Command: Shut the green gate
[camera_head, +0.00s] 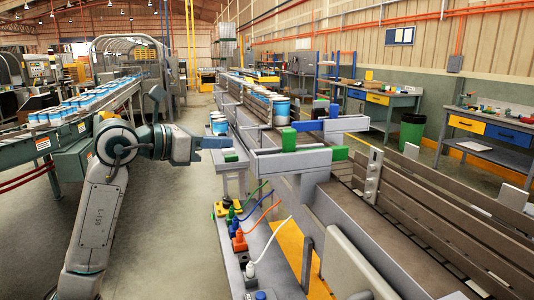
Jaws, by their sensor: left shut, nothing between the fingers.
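Green blocks mark the rail parts at the conveyor bend. One green block (289,139) stands at the left end of a grey bar, and a second green block (340,153) is on the near rail. My right gripper is not in view.
Blue-and-white cans (280,111) stand on the conveyor beyond the bar, and more stand by my left gripper (219,125). Connectors with coloured cables (238,241) are on a ledge below. Open floor lies at left.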

